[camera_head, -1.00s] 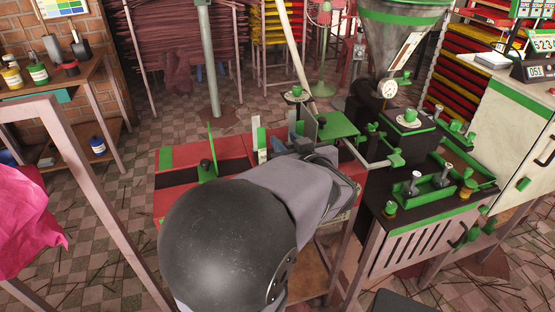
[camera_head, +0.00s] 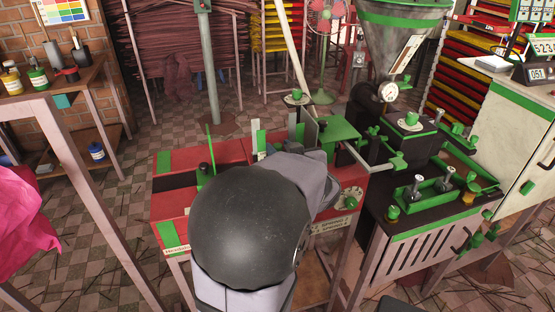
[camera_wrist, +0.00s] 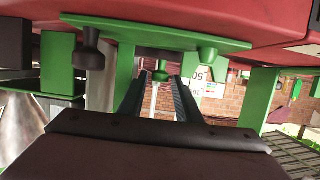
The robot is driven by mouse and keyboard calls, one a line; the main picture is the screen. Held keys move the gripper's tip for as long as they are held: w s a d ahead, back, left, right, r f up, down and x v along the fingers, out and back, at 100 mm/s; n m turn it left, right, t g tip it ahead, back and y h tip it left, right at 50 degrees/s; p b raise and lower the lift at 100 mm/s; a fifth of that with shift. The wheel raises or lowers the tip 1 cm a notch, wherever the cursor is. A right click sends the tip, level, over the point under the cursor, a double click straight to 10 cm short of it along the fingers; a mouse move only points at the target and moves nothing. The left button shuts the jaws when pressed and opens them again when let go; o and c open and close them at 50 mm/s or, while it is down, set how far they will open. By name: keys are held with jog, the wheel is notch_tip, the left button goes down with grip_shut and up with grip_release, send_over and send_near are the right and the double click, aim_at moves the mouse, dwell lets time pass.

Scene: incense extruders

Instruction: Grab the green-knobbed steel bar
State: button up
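A steel bar (camera_head: 378,168) with a green knob (camera_head: 398,161) at its right end sticks out from the right of the red bench in the head view. In the wrist view my gripper (camera_wrist: 158,82) shows two dark fingers spread apart. A small green knob (camera_wrist: 161,74) and a thin pale rod (camera_wrist: 154,98) show in the gap, seemingly beyond the fingers; I cannot tell whether they belong to that bar. No contact shows. My arm hides the fingers in the head view.
The red bench (camera_head: 172,203) carries upright green plates and a green platform (camera_head: 338,128). A black machine with a hopper (camera_head: 403,35) and a green tray (camera_head: 430,192) stand close on the right. In the wrist view, a green plate (camera_wrist: 150,30) and green posts crowd the fingers.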

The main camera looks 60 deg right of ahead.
aim_at(278, 145)
jog(key=shift+x, duration=1.15)
jog(key=shift+c, duration=0.7)
grip_shut()
jog(key=shift+r, duration=0.15)
jog(key=shift+r, duration=0.1)
notch_tip(278, 145, up, 18)
jog(key=p, duration=0.8)
jog(key=shift+p, duration=0.35)
